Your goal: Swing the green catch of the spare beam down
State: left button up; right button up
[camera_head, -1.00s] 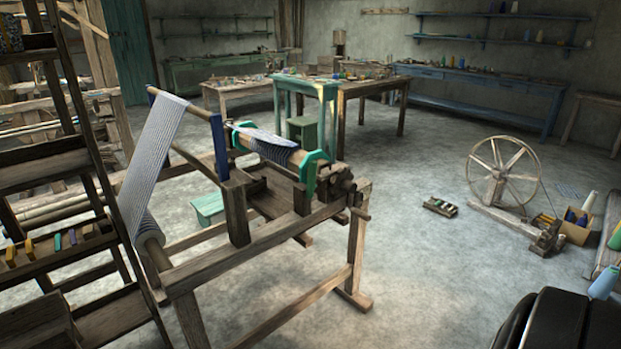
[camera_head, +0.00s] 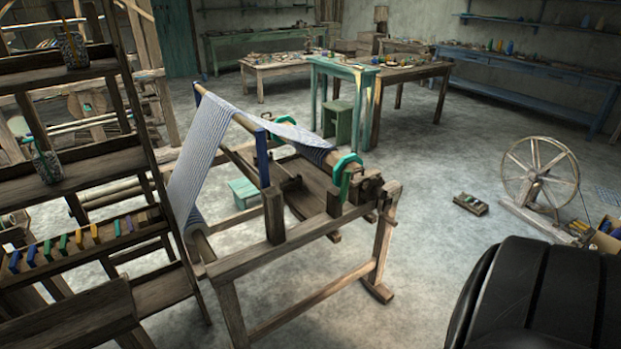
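A green hooked piece (camera_head: 347,170), which looks like the catch, stands at the right end of a cloth-wrapped beam (camera_head: 320,154) on the wooden loom frame (camera_head: 290,240). It curves over the beam end. Another bit of green (camera_head: 277,141) shows at the beam's far end, mostly hidden behind the cloth. Blue-and-white striped cloth (camera_head: 200,150) hangs from the blue upright (camera_head: 262,158) side down to a front roller. Neither of my grippers is in view.
A wooden rack (camera_head: 95,155) with coloured pieces stands close on the left. A spinning wheel (camera_head: 540,175) and a small tray (camera_head: 470,204) stand on the right floor. Floor between loom and tray is clear.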

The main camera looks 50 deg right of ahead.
aim_at(347, 176)
jog(key=l+u, duration=0.75)
jog(key=k+l+u, duration=0.1)
jog(key=l+u, duration=0.3)
jog(key=k+l+u, duration=0.15)
jog(key=l+u, duration=0.2)
jog(key=k+l+u, duration=0.15)
jog(key=k+l, duration=0.15)
jog(key=l, duration=0.3)
jog(key=k+l+u, duration=0.15)
jog(key=k+l, duration=0.25)
jog(key=l, duration=0.15)
jog(key=k+l+u, duration=0.15)
jog(key=k+l, duration=0.2)
jog(key=l, duration=0.15)
